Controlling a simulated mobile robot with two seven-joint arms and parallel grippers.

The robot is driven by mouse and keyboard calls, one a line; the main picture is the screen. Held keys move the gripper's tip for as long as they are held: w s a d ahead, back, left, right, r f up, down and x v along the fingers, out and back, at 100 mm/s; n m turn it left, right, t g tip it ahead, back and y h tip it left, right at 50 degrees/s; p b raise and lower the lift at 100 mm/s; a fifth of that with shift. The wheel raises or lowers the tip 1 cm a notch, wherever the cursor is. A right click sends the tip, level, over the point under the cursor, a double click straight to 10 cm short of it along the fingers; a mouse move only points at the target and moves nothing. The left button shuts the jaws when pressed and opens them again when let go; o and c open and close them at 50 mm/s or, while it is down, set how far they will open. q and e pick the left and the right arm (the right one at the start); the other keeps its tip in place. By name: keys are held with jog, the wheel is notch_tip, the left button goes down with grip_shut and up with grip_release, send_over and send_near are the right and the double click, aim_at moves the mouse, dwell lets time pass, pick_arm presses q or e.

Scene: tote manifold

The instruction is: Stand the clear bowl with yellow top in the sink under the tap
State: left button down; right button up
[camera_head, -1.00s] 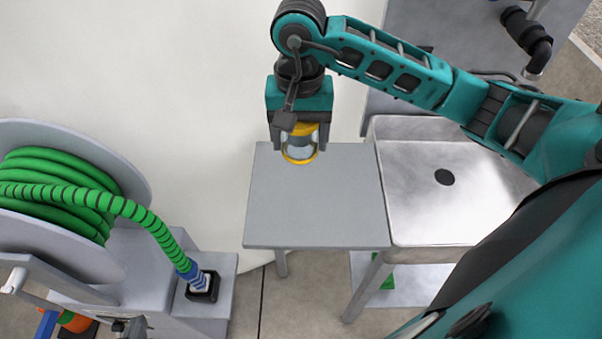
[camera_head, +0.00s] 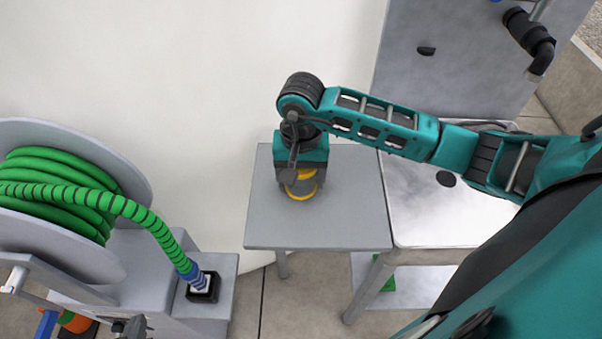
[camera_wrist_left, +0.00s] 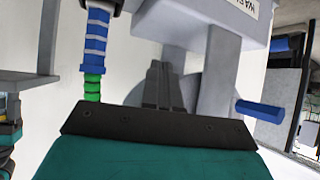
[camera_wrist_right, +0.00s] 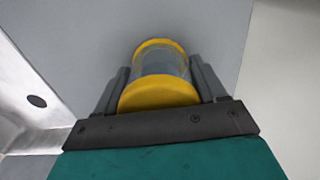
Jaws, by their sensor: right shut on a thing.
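The clear bowl with yellow top (camera_head: 302,184) is upright between the fingers of my right gripper (camera_head: 300,178), low over the grey side table (camera_head: 320,225). I cannot tell whether its base touches the table. In the right wrist view the bowl (camera_wrist_right: 160,75) shows its clear middle between two yellow bands, with the fingers closed on its sides. The metal sink (camera_head: 420,225) is to the right of the table, partly hidden by my right arm. The black tap (camera_head: 540,58) is at the upper right. My left gripper (camera_wrist_left: 163,85) is shut and empty, fingers together.
A hose reel with green hose (camera_head: 55,170) stands at the left. Its hose end sits in a black socket (camera_head: 203,288) on a grey stand. The side table is otherwise clear and adjoins the sink's left edge. A grey panel (camera_head: 450,60) rises behind the sink.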

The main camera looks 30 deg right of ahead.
jog(key=shift+f, duration=0.1)
jog(key=o, duration=1.1)
